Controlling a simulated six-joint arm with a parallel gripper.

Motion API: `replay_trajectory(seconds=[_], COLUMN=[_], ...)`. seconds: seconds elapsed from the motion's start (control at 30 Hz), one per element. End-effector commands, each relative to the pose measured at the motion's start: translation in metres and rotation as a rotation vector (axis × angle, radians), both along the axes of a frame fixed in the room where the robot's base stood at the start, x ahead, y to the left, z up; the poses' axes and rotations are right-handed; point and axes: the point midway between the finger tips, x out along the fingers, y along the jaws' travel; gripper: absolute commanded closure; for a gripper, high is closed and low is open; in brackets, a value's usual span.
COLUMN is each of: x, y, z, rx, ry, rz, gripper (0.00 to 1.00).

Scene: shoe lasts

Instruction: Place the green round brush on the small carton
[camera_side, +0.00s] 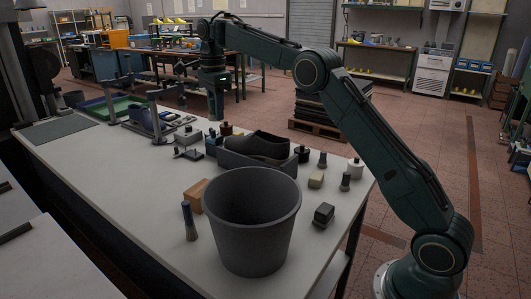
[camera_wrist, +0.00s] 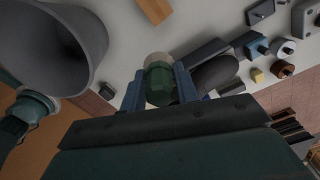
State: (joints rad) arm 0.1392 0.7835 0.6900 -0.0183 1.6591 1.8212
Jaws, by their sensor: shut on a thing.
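My gripper (camera_wrist: 158,88) is shut on the green round brush (camera_wrist: 158,83), which sits between the two blue-grey fingers in the wrist view. A pale part of the brush shows at its far end. In the side view my gripper (camera_side: 217,115) hangs above the far part of the table, behind the dark shoe; the brush is too small and dark to make out there. A small orange-brown box (camera_side: 195,195), which looks like the small carton, lies on the table left of the grey bin. It also shows at the top of the wrist view (camera_wrist: 155,9), apart from the brush.
A large grey bin (camera_side: 250,225) stands at the table's near side. A dark shoe (camera_side: 258,146) rests in a grey box (camera_side: 238,163). A dark-topped cylinder (camera_side: 188,220) stands near the carton. Several small items crowd the right and far parts; the table's left front is clear.

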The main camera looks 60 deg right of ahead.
Motion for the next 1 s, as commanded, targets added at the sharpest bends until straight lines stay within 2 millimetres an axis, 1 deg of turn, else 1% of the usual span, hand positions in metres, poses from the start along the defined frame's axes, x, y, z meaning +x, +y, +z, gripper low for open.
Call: replay_trajectory(seconds=[0.03,0.2,0.3,0.4,0.53,0.77,1.0], x=[0.006,0.017,0.020,0.023,0.023,0.024,0.024], y=[0.011,0.039,0.051,0.058,0.062,0.062,0.061], z=[-0.001,-0.001,-0.001,-0.001,-0.001,-0.002,-0.014], rx=[0.000,-0.001,-0.002,-0.002,-0.002,-0.002,-0.004], ry=[-0.001,-0.002,-0.001,-0.002,-0.001,-0.001,0.001], rz=[0.004,0.005,0.005,0.004,0.003,0.003,0.002], gripper=[0.92,0.92,0.92,0.92,0.92,0.92,0.92])
